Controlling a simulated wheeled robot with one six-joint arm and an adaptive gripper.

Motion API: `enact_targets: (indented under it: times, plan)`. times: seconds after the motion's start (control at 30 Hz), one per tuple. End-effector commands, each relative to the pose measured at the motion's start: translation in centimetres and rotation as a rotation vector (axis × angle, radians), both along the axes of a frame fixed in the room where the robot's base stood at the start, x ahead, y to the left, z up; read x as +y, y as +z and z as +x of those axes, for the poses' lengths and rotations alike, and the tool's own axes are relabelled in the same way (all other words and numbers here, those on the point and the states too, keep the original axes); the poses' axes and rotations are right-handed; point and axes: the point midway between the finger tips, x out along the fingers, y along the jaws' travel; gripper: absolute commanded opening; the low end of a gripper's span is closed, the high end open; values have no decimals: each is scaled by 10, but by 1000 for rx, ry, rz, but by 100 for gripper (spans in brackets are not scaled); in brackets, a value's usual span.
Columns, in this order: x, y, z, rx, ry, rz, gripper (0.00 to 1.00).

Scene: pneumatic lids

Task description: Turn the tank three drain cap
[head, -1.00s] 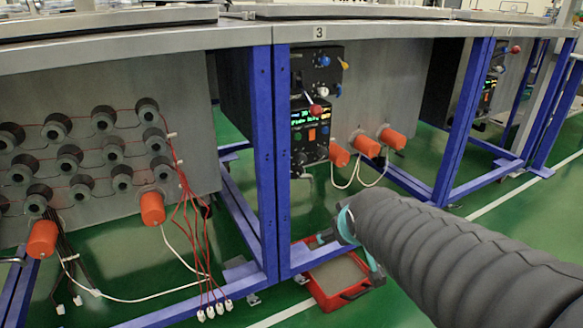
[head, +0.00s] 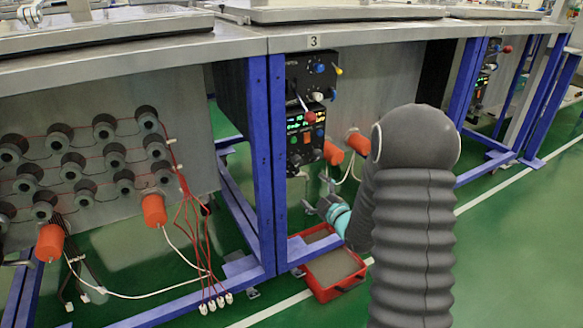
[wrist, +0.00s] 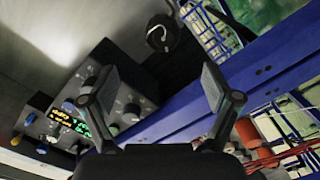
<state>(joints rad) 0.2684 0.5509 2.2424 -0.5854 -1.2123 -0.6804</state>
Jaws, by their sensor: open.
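Tank three, labelled "3" (head: 314,41), stands in the middle of the head view on a blue frame. In the wrist view a dark round fitting (wrist: 162,38) with a pale curved edge hangs from the grey tank underside; it looks like the drain cap. My gripper (wrist: 157,80) is open and empty, and its two fingers point toward the fitting, apart from it. In the head view my gripper (head: 318,198) is low in front of the control box, above the red tray. The cap cannot be made out there.
A black control box (head: 305,125) with knobs and a lit display hangs beside a blue post (head: 262,160). Orange cylinders (head: 333,153) with white cables are to its right. A red tray (head: 335,285) lies on the green floor below. Blue beams (wrist: 180,100) run close to the fingers.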

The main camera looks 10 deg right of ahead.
Motion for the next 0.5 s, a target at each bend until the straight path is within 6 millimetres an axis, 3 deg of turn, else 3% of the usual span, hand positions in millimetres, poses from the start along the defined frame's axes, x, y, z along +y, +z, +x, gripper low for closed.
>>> enact_targets:
  times: [0.27,0.5]
  plan:
    - [3,-9,3,-66,39,6,88]
    - [14,-9,34,-67,41,4,88]
